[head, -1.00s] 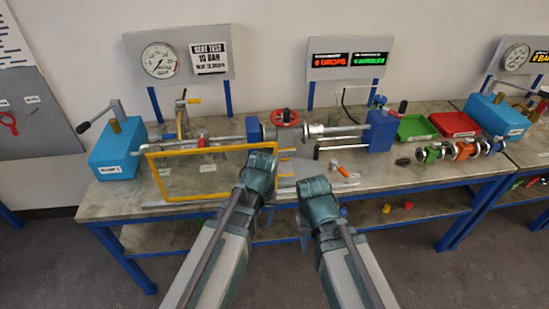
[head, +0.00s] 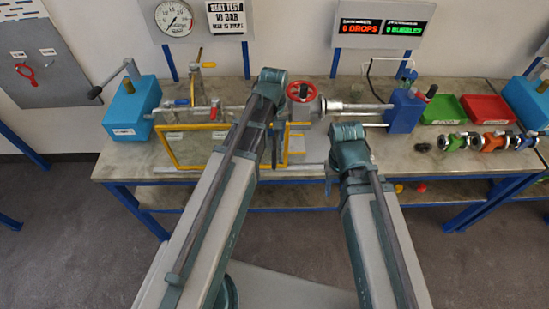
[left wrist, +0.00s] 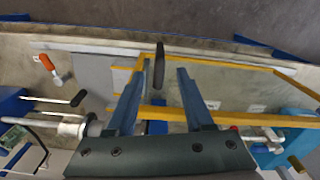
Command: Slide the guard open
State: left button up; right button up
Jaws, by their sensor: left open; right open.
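The guard (head: 168,152) is a clear panel in a yellow frame, standing along the front of the bench rig. My left arm hides part of its right side in the head view. Its yellow frame also shows in the left wrist view (left wrist: 235,63). A dark upright handle (left wrist: 160,66) shows between the open fingers of my left gripper (left wrist: 159,75), with a visible gap on both sides. In the head view my left gripper (head: 275,150) is at the guard's right part, its fingers partly hidden. My right gripper (head: 329,182) is open and empty near the bench's front edge.
A blue pump box (head: 132,108) stands left of the guard. A red handwheel (head: 300,92) and a blue block (head: 404,110) are on the rig behind. Green (head: 440,109) and red (head: 487,108) trays and several small valves lie at the right.

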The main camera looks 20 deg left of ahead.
aim_at(274, 158)
pick_arm(q)
notch_tip(274, 158, down, 13)
jog(key=b, duration=1.2)
grip_shut()
dwell(0.8)
